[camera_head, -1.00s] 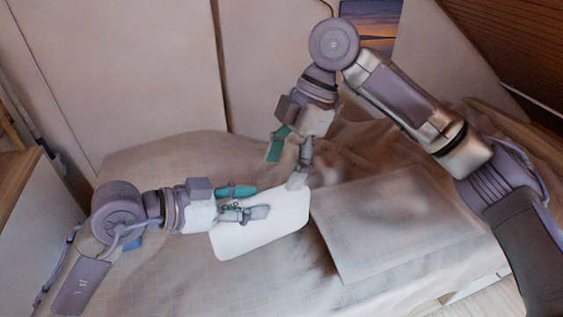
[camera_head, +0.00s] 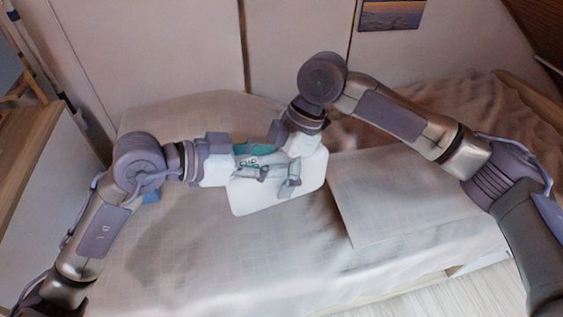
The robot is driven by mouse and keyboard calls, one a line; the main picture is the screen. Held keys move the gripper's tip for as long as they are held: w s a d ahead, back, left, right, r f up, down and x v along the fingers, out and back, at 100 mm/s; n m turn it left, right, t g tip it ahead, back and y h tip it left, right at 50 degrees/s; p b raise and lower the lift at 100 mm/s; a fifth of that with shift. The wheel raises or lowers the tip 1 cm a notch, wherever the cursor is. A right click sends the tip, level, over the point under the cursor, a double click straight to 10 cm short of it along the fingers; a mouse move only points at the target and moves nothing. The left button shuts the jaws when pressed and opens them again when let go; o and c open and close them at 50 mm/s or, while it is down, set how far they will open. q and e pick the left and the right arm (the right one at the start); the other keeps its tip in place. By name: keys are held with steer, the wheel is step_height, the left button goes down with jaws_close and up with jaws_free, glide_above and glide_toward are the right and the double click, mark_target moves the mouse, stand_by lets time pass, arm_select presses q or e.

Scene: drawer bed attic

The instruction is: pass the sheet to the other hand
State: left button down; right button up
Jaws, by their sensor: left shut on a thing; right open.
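The sheet (camera_head: 262,203) is a white, flat, round-cornered piece held just above the bed. My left gripper (camera_head: 262,161) comes in from the left and is shut on the sheet's upper left part. My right gripper (camera_head: 278,181) comes down from above over the middle of the sheet. It is open, with a grey finger in front of the white surface. The fingers of both grippers overlap closely in the picture. I cannot tell whether the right fingers touch the sheet or straddle its edge.
The bed (camera_head: 190,265) has a beige cover. A flat pillow-like piece (camera_head: 400,200) lies on it to the right of the sheet. A pale wall stands behind, with a picture (camera_head: 391,14) on it. A white cabinet (camera_head: 45,190) stands at the left. The bed's front left is free.

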arm_select(q)
steer(key=shift+r, duration=0.1)
steer(key=shift+s, duration=0.1)
arm_select(e)
steer(key=c, duration=1.4)
arm_select(q)
steer(key=shift+c, duration=2.4)
jaws_free()
arm_select(e)
jaws_close()
